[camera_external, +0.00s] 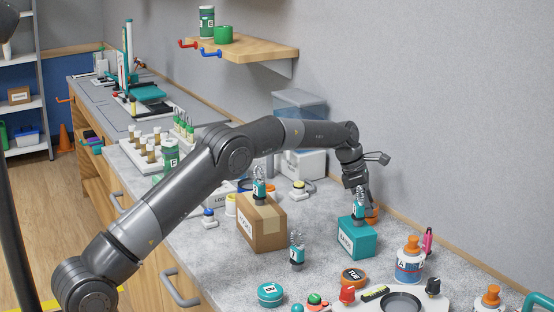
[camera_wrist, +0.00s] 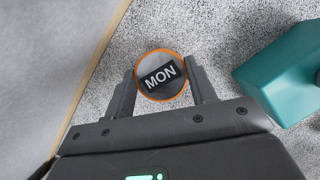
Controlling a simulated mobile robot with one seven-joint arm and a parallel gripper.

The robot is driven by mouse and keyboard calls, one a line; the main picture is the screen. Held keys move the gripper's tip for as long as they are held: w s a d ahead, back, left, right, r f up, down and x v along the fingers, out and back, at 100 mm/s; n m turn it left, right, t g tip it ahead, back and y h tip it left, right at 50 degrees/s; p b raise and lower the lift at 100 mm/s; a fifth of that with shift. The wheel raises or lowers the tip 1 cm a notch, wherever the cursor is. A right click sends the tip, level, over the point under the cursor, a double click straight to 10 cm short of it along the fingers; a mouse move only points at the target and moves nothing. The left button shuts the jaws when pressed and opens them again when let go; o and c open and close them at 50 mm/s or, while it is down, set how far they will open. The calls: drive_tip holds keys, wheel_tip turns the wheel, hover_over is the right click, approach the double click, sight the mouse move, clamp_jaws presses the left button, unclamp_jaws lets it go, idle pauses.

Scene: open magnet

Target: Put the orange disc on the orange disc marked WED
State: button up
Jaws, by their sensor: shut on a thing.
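An orange-rimmed disc (camera_wrist: 161,91) with a dark and grey top marked MON sits between the two fingers of my gripper (camera_wrist: 161,72) in the wrist view. The fingers are shut on its sides. In the external view this orange disc (camera_external: 373,214) shows partly behind the teal box, with my gripper (camera_external: 366,196) above it. I cannot tell whether it touches the counter. Another orange disc (camera_external: 354,277), marked TUE, lies on the counter nearer the front. I see no disc legibly marked WED.
The teal box (camera_external: 357,240), with a small spring-topped item (camera_external: 358,208) on it, stands close to my gripper. It also shows in the wrist view (camera_wrist: 285,75). A cardboard box (camera_external: 262,228) stands left. A bottle (camera_external: 410,260) and a teal disc (camera_external: 270,294) are nearer the front. The wall is close behind.

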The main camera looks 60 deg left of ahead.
drive_tip(key=o, duration=1)
drive_tip(key=shift+f, duration=0.15)
drive_tip(key=v, duration=1.1)
drive_tip(key=s+d+r+m, duration=0.4)
drive_tip(key=s+r+m, duration=0.2)
drive_tip(key=s+r, duration=0.5)
drive_tip(key=s+d+r+m, duration=0.1)
drive_tip(key=s+r+m, duration=0.15)
drive_tip(key=s, duration=0.25)
drive_tip(key=s+d+r+m+t+y, duration=0.1)
drive_tip(key=s+d+m, duration=0.15)
drive_tip(key=s, duration=0.25)
drive_tip(key=s+d+r+m, duration=0.1)
drive_tip(key=s+m, duration=0.2)
drive_tip(key=s, duration=0.3)
drive_tip(key=s+d+f+m, duration=0.1)
drive_tip(key=s+f+m, duration=0.2)
drive_tip(key=s, duration=0.5)
drive_tip(key=s+d+f+m+y, duration=0.1)
drive_tip(key=s+f+m, duration=0.2)
drive_tip(key=s+m, duration=0.3)
drive_tip(key=s+d+f+m+t+y, duration=0.1)
drive_tip(key=s+d+f+m, duration=0.1)
drive_tip(key=s, duration=1)
drive_tip(key=shift+s+f+m, duration=0.2)
drive_tip(key=shift+f+m, duration=0.65)
drive_tip(key=shift+m, duration=0.55)
